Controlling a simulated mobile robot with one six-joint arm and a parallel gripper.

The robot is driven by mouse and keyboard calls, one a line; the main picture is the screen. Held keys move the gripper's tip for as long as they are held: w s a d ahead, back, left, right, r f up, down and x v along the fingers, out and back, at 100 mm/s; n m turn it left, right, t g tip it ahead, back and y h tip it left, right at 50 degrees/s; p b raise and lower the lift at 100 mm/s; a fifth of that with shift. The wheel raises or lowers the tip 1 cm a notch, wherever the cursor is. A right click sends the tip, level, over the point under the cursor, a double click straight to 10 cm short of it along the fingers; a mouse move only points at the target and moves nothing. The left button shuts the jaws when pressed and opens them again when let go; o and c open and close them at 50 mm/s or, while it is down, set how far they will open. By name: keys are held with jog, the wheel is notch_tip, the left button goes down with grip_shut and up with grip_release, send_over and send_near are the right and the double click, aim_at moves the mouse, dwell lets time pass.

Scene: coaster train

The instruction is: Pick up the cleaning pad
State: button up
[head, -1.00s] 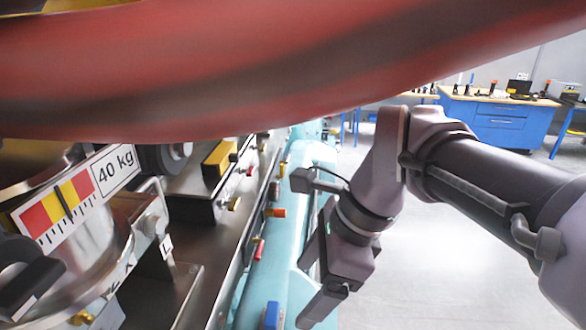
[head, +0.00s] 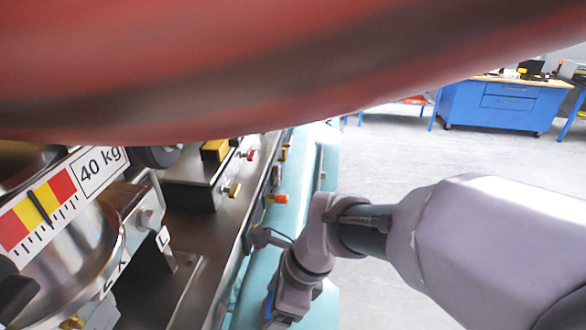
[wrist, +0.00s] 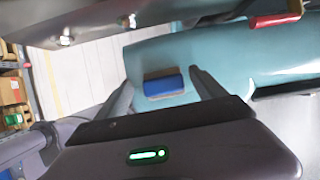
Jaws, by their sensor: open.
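The cleaning pad (wrist: 164,86) is a small blue block with a brown-grey side, lying on the teal tube (wrist: 225,55) in the wrist view. My gripper (wrist: 160,78) is open, with one finger on each side of the pad in the picture. I see no contact, and the gap between fingers and pad is hard to judge. In the head view my gripper is low at the bottom centre, and only a blue sliver of the pad (head: 268,306) shows beside it.
A metal deck (head: 190,240) with levers, knobs and a 40 kg scale (head: 60,200) runs along the left of the tube. A red curved bar (head: 250,70) crosses the top. A red handle (wrist: 276,19) shows in the wrist view. Open floor and a blue workbench (head: 500,103) lie right.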

jog(key=shift+w+f, duration=0.15)
jog(key=shift+w, duration=0.3)
jog(key=shift+s, duration=0.35)
jog(key=c, duration=0.6)
jog(key=shift+w, duration=0.1)
jog(key=c, duration=0.9)
jog(key=shift+w+r, duration=0.1)
jog(key=shift+r, duration=0.5)
notch_tip(320, 180, up, 3)
jog(key=shift+f, duration=0.2)
jog(key=s+a, duration=0.2)
jog(key=s, duration=0.3)
jog(key=s+a+r+b, duration=0.1)
jog(key=s+a, duration=0.1)
jog(key=s, duration=0.3)
jog(key=s+a+b, duration=0.1)
jog(key=s, duration=0.4)
jog(key=shift+a+r, duration=0.15)
jog(key=shift+a, duration=0.25)
jog(key=o, duration=0.8)
jog(key=c, duration=0.6)
